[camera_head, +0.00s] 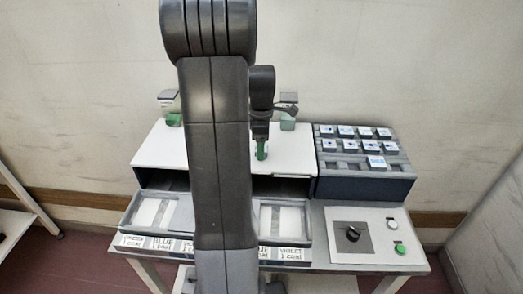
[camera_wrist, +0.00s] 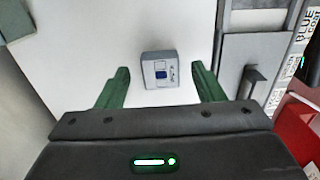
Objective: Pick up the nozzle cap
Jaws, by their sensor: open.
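A small grey block (camera_wrist: 160,72) with a blue square and small dark marks on its label lies on the white top of the tunnel housing (camera_wrist: 85,55) in the wrist view. It is the only loose item there; I cannot tell for sure that it is the nozzle cap. My gripper (camera_wrist: 160,84) is open, with one green finger on each side of the block and gaps between. In the head view my gripper (camera_head: 262,150) hangs over the white top, and my arm hides the block.
A dark rack (camera_head: 362,185) at right holds several similar labelled blocks and some empty slots. A control panel (camera_head: 366,236) has a black knob and buttons. Two trays (camera_head: 283,250) are at the front. Small clear-topped posts (camera_head: 289,112) stand at the back of the housing.

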